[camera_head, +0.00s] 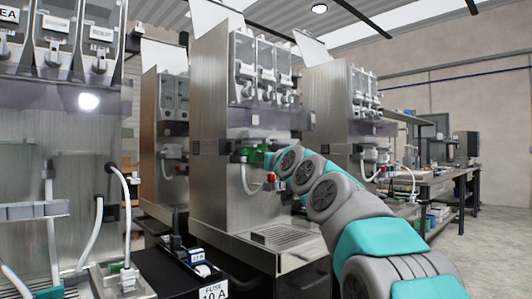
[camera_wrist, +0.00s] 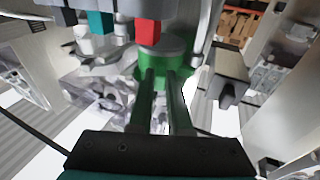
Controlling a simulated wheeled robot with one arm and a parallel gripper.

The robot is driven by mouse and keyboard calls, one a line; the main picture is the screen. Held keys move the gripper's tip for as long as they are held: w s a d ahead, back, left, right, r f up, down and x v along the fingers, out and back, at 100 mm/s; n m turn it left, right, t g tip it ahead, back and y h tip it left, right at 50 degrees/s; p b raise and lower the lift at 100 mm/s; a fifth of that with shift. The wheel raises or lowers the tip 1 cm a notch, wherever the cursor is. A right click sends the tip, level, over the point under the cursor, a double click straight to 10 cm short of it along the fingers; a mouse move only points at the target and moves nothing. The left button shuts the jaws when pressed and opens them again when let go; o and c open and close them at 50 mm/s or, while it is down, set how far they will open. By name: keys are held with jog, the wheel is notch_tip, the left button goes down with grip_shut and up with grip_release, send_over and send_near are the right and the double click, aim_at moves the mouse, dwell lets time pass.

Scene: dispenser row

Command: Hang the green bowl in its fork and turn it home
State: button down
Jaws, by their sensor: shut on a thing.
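The green bowl (camera_head: 256,156) shows as a small green patch at the front of the middle dispenser (camera_head: 222,135), partly hidden by my arm. In the wrist view the green bowl (camera_wrist: 151,74) is at the upper middle, at the tips of my gripper (camera_wrist: 163,84). My gripper's two dark fingers are shut on it. A red block (camera_wrist: 148,31) stands right above the bowl in that view. The fork cannot be made out clearly in either view, so I cannot tell whether the bowl sits in it.
More dispensers stand at left (camera_head: 55,150) and right (camera_head: 335,105). A white hose (camera_head: 246,180) and a drip tray (camera_head: 290,236) are below the bowl. A black shelf with fuse labels (camera_head: 214,291) is at the lower left. A workbench (camera_head: 440,180) and clear floor (camera_head: 490,235) are at right.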

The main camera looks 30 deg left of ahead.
jog(key=shift+s+r+m+t+h+p, duration=0.2)
jog(key=shift+m+t+h+p, duration=0.2)
jog(key=shift+t+h+p, duration=0.15)
jog(key=shift+a+f+m+h+p, duration=0.15)
jog(key=shift+f+m+h+p, duration=0.1)
jog(key=shift+m+p, duration=0.1)
jog(key=shift+s, duration=0.1)
jog(key=c, duration=0.8)
grip_release()
jog(key=shift+b+v, duration=3.8)
jog(key=shift+v, duration=0.15)
